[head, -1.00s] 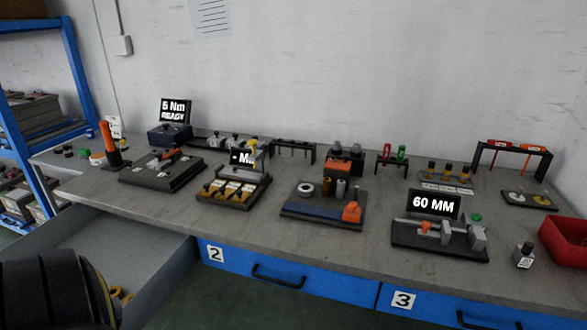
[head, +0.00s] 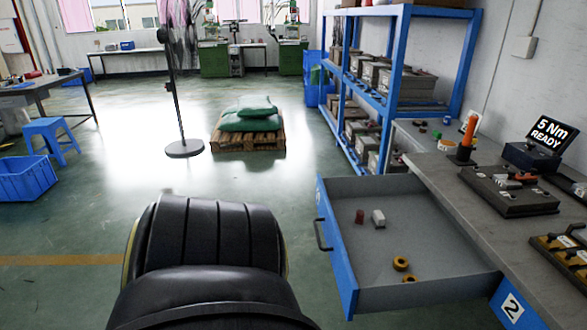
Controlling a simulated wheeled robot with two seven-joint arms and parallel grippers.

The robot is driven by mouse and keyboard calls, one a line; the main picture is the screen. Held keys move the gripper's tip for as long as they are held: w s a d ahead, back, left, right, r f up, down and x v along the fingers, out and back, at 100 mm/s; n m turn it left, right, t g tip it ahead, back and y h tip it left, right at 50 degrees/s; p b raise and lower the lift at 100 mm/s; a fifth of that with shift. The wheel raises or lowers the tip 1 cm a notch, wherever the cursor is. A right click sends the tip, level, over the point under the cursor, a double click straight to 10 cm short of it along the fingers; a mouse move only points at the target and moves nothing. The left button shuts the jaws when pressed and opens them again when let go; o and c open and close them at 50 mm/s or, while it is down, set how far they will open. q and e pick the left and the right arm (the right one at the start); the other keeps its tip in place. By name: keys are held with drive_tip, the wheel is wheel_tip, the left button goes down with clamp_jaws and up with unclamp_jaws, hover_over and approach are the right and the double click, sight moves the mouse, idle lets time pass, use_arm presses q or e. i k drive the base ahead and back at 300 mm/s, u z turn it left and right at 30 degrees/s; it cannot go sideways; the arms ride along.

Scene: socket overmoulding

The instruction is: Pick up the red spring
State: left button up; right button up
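A small dark red cylindrical piece (head: 360,216) lies in the open drawer (head: 410,244), near its far left part. It looks like the red spring, but it is too small to make out coils. A small white-grey block (head: 378,219) lies just right of it. Neither of my grippers is in view.
Yellow-brown rings (head: 401,263) lie nearer in the drawer. The workbench (head: 437,172) carries tools and a "5 Nm READY" display (head: 553,134). A blue shelf (head: 398,75) stands behind. A pallet with green sacks (head: 249,129) and a fan (head: 184,148) stand on the floor.

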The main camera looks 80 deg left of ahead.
sight(357, 218)
drive_tip(key=u, duration=1.95)
drive_tip(key=k, duration=0.5)
drive_tip(key=u, duration=0.8)
drive_tip(key=i, duration=0.9)
drive_tip(key=z, duration=1.75)
